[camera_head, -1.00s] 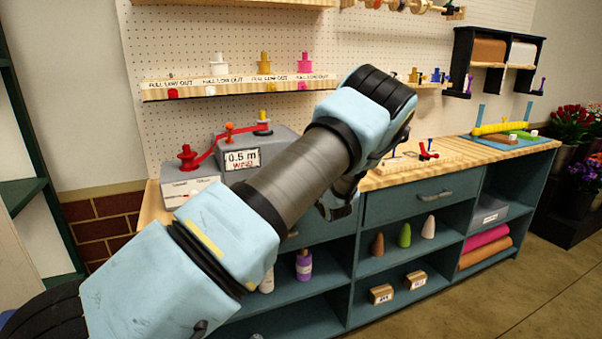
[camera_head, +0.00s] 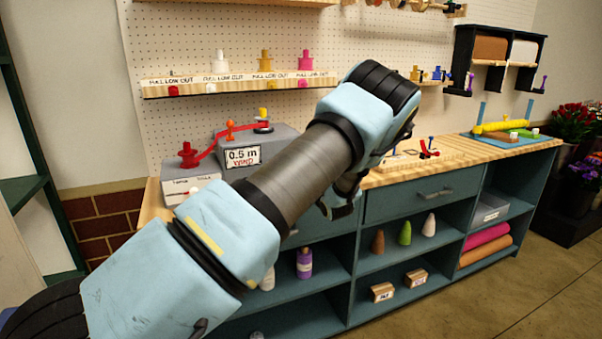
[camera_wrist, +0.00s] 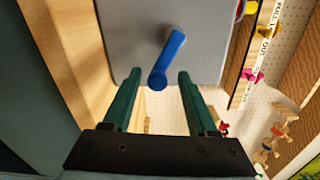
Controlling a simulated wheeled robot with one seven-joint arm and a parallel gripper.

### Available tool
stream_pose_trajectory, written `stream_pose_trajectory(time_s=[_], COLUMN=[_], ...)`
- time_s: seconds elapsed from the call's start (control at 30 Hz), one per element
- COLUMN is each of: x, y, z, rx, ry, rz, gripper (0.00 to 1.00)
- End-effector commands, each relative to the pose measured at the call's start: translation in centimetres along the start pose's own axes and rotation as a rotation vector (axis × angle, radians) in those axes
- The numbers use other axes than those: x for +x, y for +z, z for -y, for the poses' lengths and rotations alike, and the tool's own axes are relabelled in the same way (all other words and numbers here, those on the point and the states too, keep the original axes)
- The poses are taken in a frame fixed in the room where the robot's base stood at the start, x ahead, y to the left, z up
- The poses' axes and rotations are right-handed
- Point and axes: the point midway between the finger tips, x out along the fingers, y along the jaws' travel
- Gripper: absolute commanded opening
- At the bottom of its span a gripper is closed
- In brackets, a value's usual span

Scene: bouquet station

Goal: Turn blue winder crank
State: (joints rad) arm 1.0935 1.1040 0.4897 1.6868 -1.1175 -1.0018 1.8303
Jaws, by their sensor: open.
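The blue crank (camera_wrist: 167,60) shows in the wrist view on a grey housing (camera_wrist: 130,30). Its arm runs from upper right down to a round knob end. My gripper (camera_wrist: 159,74) is open, with its two green fingers on either side of the knob end. There is a visible gap on each side, and I cannot tell whether the knob lies fully between the fingers in depth. In the head view my gripper (camera_head: 338,208) is partly hidden behind my arm, in front of the bench, and the blue crank is hidden there. A grey box (camera_head: 275,146) labelled 0.5 m stands on the bench.
A red ribbon (camera_head: 208,144) runs from a red spool (camera_head: 187,154) to the grey box. The bench top (camera_head: 388,178) continues right, with small pegs (camera_head: 429,150) on it. A pegboard shelf (camera_head: 235,85) holds spools above. Open shelves below hold bottles and cones.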

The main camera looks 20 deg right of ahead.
Motion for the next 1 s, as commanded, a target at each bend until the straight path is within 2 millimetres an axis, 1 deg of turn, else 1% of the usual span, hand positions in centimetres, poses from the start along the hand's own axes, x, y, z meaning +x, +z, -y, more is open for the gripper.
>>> stream_pose_trajectory(time_s=[0.17, 0.3, 0.4, 0.5, 0.6, 0.7, 1.0], x=[-3.1, -5.9, -7.7, -9.0, -9.8, -10.2, -10.2], y=[-0.2, -0.2, -0.1, -0.1, -0.1, -0.1, 0.0], z=[-0.3, -0.3, -0.3, -0.2, -0.2, -0.1, -0.1], rx=[-0.001, -0.002, -0.001, -0.001, 0.0, -0.001, 0.0], ry=[0.002, 0.002, 0.001, 0.002, 0.001, 0.001, 0.001], rz=[-0.004, -0.004, -0.003, -0.002, -0.002, -0.001, -0.001], gripper=[0.58, 0.58, 0.58, 0.58, 0.58, 0.58, 0.58])
